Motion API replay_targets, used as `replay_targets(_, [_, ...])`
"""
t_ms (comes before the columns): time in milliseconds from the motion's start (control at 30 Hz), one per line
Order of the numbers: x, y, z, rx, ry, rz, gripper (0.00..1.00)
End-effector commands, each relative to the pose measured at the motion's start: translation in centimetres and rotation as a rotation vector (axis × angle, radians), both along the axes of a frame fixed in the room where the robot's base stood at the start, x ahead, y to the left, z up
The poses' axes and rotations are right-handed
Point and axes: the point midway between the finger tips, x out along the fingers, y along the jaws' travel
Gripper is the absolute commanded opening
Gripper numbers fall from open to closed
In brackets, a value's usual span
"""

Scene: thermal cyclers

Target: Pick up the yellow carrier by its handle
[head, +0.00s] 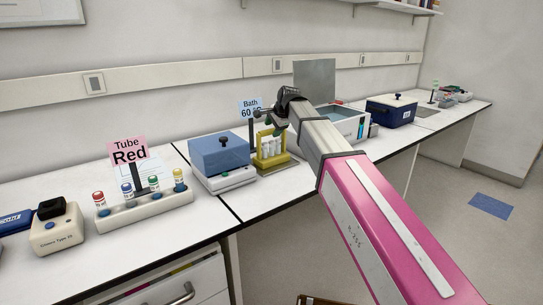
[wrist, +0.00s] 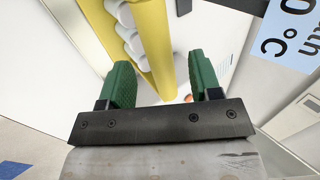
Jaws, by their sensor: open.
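The yellow carrier (head: 277,162) stands upright on the white bench, with several white-capped tubes in a row. My gripper (head: 273,127) is at the top of the carrier, reaching in from the right, and partly hides its handle. In the wrist view the green fingers of my gripper (wrist: 162,82) are apart. A yellow bar of the carrier (wrist: 150,40) runs into the gap between them, closer to the left finger. White tube caps show beside the bar. I cannot tell whether a finger touches the carrier.
A blue-topped device (head: 221,155) stands close to the carrier's left. A water bath (head: 346,121) stands on the right, behind my arm. A "Bath 60 °C" sign (head: 250,107) is behind the carrier. A tube rack (head: 146,210) is farther left.

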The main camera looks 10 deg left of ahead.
Motion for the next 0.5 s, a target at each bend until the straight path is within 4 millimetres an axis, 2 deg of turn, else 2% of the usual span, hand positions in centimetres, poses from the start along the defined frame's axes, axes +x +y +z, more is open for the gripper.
replay_targets(300, [1.6,1.8,-3.3,0.000,0.000,0.001,0.58])
replay_targets(500, [1.8,2.0,-4.0,0.000,0.000,0.001,0.58])
